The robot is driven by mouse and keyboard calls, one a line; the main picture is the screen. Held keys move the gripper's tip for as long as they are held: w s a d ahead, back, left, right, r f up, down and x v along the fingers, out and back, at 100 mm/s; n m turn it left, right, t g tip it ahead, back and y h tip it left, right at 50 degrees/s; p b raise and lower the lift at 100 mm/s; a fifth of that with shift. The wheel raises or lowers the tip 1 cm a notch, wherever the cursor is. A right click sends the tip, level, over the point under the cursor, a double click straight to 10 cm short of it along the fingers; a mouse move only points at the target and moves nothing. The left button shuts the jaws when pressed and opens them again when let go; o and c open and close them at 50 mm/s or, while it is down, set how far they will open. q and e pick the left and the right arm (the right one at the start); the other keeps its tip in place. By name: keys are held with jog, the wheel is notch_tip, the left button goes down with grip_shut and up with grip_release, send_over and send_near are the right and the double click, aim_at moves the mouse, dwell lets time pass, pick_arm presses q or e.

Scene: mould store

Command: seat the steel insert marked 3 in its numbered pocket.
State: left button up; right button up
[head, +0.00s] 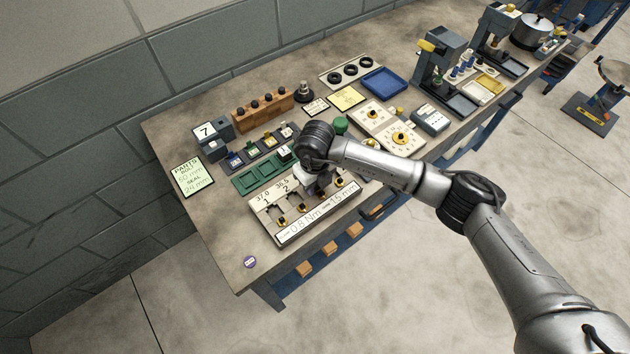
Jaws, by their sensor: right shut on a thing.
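My right gripper (318,188) points down over the beige pocket plate (288,235), just beyond the pockets marked 1 and 2. It is shut on what appears to be the steel insert; the wrist and fingers cover most of it, and no mark on it is readable. The plate is numbered and has several pockets with dark and orange fittings along its front. The pocket under the gripper is largely hidden, so I cannot tell whether the insert touches it. My left gripper is out of view.
A green tray (246,184) with small items behind it lies just behind the plate. A wooden block with black knobs (262,112) and a grey block marked 7 (211,141) stand farther back.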

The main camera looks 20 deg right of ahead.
jog(key=o, duration=1.1)
jog(key=shift+c, duration=0.2)
jog(key=o, duration=0.5)
jog(key=shift+r, duration=0.2)
jog(key=shift+r+p, duration=1.05)
jog(key=shift+r, duration=0.3)
jog(key=shift+r+p, duration=1.5)
jog(key=shift+r, duration=0.75)
